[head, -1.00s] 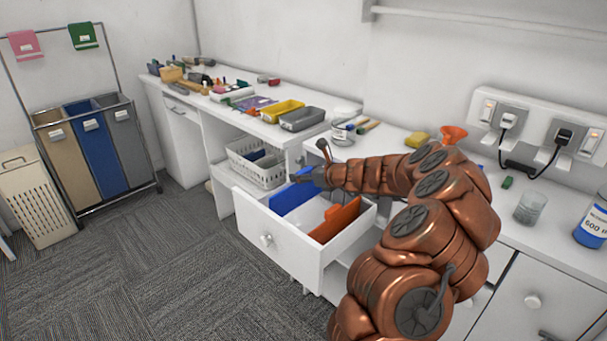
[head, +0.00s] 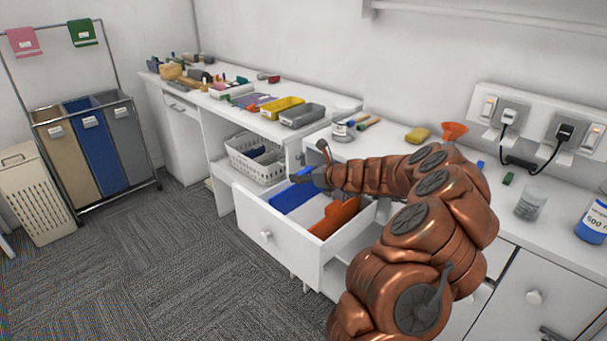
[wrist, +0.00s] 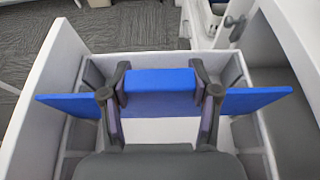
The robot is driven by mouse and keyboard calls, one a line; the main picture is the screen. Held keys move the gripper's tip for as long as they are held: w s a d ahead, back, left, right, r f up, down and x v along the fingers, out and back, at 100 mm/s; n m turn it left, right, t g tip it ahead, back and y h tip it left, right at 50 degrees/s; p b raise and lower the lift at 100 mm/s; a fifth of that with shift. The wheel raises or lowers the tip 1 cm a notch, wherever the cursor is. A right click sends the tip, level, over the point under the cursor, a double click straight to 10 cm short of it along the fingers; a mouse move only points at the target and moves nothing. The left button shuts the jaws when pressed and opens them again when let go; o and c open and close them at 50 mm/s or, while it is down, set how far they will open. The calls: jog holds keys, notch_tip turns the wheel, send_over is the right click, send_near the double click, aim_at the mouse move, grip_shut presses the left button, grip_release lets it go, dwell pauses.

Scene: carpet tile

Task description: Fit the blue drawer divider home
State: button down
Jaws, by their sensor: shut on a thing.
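The blue drawer divider (head: 291,198) is at the open white drawer (head: 262,232), at its far-left part. In the wrist view the divider (wrist: 255,100) spans the drawer from side to side, and both its ends overlap the drawer's side walls. My gripper (wrist: 160,78) is shut on the divider's raised middle part, one finger at each side of it. In the head view my gripper (head: 306,179) is above the drawer, partly hidden by my arm. Grey slotted strips (wrist: 90,78) line the drawer walls. The divider's lower edge is hidden, so I cannot tell how deep it sits.
An orange divider (head: 336,217) stands in the drawer, nearer my arm. A white basket (head: 258,163) sits on the shelf beside the drawer. The worktop holds a yellow tray (head: 282,108), a grey tray (head: 302,116) and a jar (head: 342,127). The carpet before the drawer is clear.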

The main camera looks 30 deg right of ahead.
aim_at(305, 187)
jog(key=shift+f+b, duration=1.15)
jog(key=shift+f, duration=1.15)
jog(key=shift+c, duration=1)
grip_release()
jog(key=v, duration=1.2)
